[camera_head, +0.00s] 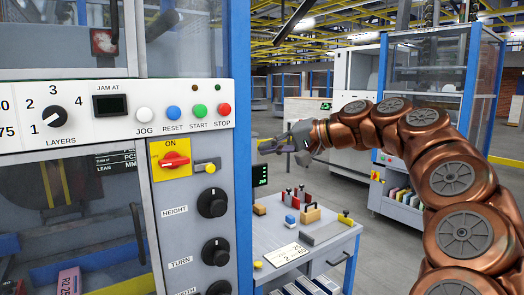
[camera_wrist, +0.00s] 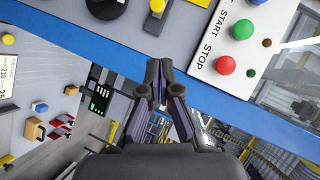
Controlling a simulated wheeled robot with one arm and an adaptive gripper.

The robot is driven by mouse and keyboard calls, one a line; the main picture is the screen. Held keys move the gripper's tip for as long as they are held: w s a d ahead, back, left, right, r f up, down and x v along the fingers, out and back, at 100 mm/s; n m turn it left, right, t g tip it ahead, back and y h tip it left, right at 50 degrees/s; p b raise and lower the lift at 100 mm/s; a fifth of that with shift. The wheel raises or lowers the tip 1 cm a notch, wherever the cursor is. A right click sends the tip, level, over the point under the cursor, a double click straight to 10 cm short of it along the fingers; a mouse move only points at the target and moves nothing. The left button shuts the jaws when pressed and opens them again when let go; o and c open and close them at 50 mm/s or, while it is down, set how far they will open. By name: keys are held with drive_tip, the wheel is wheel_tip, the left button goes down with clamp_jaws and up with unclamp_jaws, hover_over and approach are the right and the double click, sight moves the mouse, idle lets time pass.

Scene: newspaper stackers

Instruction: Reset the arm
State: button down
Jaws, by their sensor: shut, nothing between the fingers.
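My copper-coloured arm (camera_head: 432,150) reaches in from the right in the head view and bends left at about the height of the button panel. My gripper (camera_head: 272,147) is at its end, to the right of the blue-edged machine cabinet, with nothing in it. In the wrist view my gripper (camera_wrist: 158,72) has its fingertips together, pointing at the blue edge of the cabinet (camera_wrist: 90,40). I cannot tell whether the tips touch that edge. The red STOP button (camera_wrist: 225,65) and green START button (camera_wrist: 243,29) are right of the fingertips there.
The control panel (camera_head: 135,134) has a LAYERS knob, coloured buttons and a red switch (camera_head: 174,160) on yellow. Below my gripper is a small table (camera_head: 268,236) with blocks and tools. Another blue-framed machine (camera_head: 428,70) stands behind the arm. Grey floor lies open at the right.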

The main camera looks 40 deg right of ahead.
idle(0.5)
drive_tip(key=s+a+f+n+g+p, duration=0.1)
drive_tip(key=a+f+n+g+p, duration=0.2)
drive_tip(key=a, duration=0.8)
drive_tip(key=s+a+f+n+g, duration=0.1)
drive_tip(key=a+f+n+g, duration=0.3)
drive_tip(key=a, duration=0.7)
drive_tip(key=s+a+f+g+h+p, duration=0.1)
drive_tip(key=s+a+f+g+p, duration=0.25)
drive_tip(key=s+a+f, duration=0.55)
drive_tip(key=s+d+f+n+g+h+p, duration=0.1)
drive_tip(key=s+d+f+g+h, duration=0.1)
drive_tip(key=s+f, duration=0.4)
drive_tip(key=s+d+f+n+g+h+p, duration=0.1)
drive_tip(key=s+d+f+g+h, duration=0.1)
drive_tip(key=s+f, duration=0.4)
drive_tip(key=s, duration=0.5)
drive_tip(key=shift+d+h, duration=0.2)
drive_tip(key=shift+h, duration=0.2)
drive_tip(key=shift+f+g, duration=0.1)
drive_tip(key=shift+g, duration=0.15)
